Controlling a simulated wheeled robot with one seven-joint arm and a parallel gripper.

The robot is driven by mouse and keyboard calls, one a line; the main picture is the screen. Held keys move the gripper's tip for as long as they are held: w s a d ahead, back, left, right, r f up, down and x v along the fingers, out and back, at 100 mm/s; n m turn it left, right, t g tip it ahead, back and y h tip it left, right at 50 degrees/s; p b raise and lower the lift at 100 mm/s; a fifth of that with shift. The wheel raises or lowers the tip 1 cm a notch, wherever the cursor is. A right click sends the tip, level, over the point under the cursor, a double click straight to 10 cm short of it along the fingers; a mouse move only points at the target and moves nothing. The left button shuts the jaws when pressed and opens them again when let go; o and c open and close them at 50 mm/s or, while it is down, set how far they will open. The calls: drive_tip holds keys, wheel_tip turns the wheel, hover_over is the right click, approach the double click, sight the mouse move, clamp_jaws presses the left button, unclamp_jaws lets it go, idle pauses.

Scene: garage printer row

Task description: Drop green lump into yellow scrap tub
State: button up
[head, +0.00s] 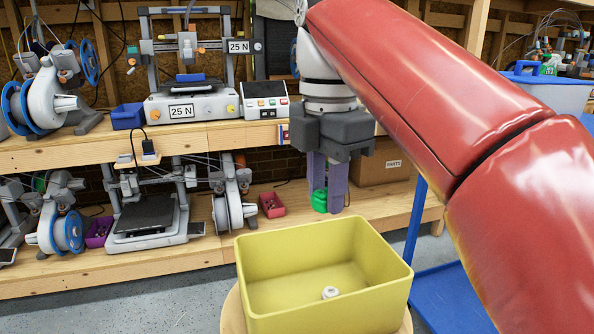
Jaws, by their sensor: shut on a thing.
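My gripper (328,190) points down with its purple fingers shut on the green lump (320,200). The lump sits between the fingertips, and the fingers hide part of it. The yellow scrap tub (265,238) stands below and in front, open at the top, on a round wooden stand. In the picture the lump shows just above the tub's far rim. One view does not settle whether it is over the tub or behind it. A small white ring-shaped piece (331,293) lies on the tub's floor.
Behind are two wooden shelves (215,134) with 3D printers (190,98), filament spools and a button box (266,101). A cardboard box (383,165) sits behind my gripper. A blue cart (450,300) stands at the right. Grey floor shows left of the tub.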

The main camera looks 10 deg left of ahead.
drive_tip(key=shift+w+a+f, duration=0.15)
drive_tip(key=shift+a, duration=0.1)
drive_tip(key=shift+d+f+b, duration=0.1)
drive_tip(key=shift+f+b, duration=0.2)
drive_tip(key=shift+f, duration=2.55)
drive_tip(key=o, duration=1)
